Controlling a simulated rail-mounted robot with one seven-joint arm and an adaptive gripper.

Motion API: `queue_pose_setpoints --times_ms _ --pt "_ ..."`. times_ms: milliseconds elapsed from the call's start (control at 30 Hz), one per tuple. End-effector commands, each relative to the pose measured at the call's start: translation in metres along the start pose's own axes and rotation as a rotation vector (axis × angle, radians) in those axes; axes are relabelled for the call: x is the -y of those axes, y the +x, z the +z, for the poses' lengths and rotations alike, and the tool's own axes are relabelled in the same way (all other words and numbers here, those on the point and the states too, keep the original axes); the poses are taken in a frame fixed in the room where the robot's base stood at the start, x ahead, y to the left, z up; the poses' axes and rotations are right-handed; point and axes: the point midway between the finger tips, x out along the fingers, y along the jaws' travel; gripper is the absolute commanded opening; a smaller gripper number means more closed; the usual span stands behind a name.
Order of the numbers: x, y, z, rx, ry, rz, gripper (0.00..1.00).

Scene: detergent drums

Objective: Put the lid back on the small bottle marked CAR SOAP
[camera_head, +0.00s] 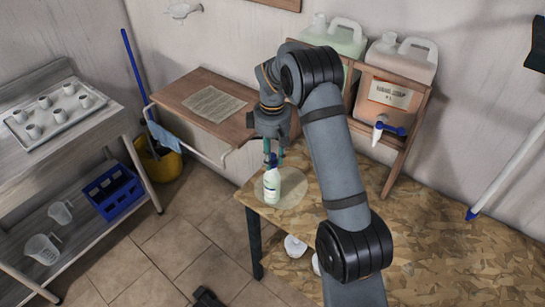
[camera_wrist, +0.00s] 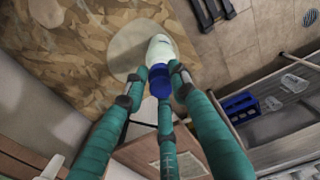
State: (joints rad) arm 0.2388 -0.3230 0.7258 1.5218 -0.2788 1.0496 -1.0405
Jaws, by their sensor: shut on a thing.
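A small white bottle (camera_head: 271,188) with a greenish tint stands upright on a pale round patch (camera_head: 294,190) at the left end of the wood-chip board table. Its marking is too small to read. My gripper (camera_head: 273,157) is above it, pointing down, with its teal fingers shut on the blue lid (camera_head: 271,160). In the wrist view, the three fingers close around the blue lid (camera_wrist: 159,82), and the white bottle (camera_wrist: 160,48) shows just beyond it. The lid is at the bottle's mouth; I cannot tell whether it is seated. The fingers partly hide the lid.
Two large jugs, one greenish (camera_head: 338,38) and one pinkish (camera_head: 400,68), stand on a wooden rack at the back. A tap (camera_head: 380,128) juts out from the front. White items (camera_head: 295,246) lie near the table's front edge. The table's right side (camera_head: 450,240) is clear.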

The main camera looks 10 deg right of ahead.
Motion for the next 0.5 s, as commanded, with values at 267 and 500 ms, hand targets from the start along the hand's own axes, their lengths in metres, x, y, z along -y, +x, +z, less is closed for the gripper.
queue_pose_setpoints --times_ms 267,500 --pt "-0.0001 0.0 0.0 0.0 0.0 0.0 0.27" --pt "-0.0001 0.0 0.0 0.0 0.0 0.0 0.41"
